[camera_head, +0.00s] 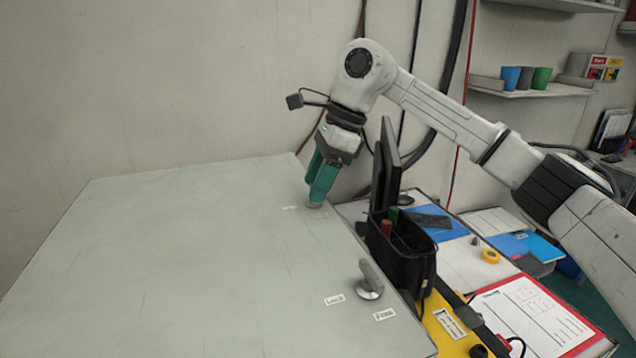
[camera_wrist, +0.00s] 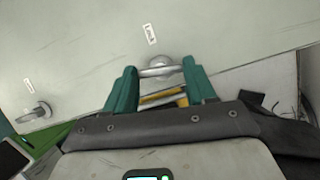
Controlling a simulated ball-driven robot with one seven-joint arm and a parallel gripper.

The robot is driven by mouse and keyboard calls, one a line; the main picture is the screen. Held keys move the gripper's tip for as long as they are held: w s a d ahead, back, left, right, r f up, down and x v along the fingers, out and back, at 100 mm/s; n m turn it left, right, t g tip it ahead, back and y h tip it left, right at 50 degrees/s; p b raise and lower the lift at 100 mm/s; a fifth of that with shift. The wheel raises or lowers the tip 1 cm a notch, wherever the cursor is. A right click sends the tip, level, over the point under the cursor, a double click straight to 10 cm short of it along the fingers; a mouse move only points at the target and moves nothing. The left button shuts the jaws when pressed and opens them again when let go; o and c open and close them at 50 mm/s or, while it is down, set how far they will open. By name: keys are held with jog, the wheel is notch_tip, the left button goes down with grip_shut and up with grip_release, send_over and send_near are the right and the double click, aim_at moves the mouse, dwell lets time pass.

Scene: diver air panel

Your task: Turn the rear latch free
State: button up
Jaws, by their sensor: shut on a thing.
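The rear latch (camera_wrist: 166,66) is a silvery knob with a bar handle on the large pale grey panel (camera_head: 180,240). In the head view, only a bit of its round base (camera_head: 314,205) shows under my gripper (camera_head: 317,190). In the wrist view, my green fingers stand on either side of the latch, and its bar spans across between them. My gripper is shut on this latch. A small label (camera_wrist: 150,34) lies on the panel beside it; its text is too small to read surely.
A second latch (camera_head: 370,281) sits nearer on the panel, with Lock (camera_head: 334,299) and Free (camera_head: 384,314) labels. A black bin (camera_head: 402,255) and upright dark screen (camera_head: 385,170) stand close right of my gripper. The panel's left side is clear.

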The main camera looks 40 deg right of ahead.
jog(key=shift+w+r+n+g, duration=0.1)
jog(key=shift+n+g, duration=0.2)
jog(key=shift+n, duration=0.5)
jog(key=o, duration=1)
jog(key=shift+o, duration=0.2)
jog(key=b+v, duration=0.1)
jog(key=v, duration=0.9)
jog(key=shift+d+r, duration=0.3)
jog(key=shift+d, duration=0.05)
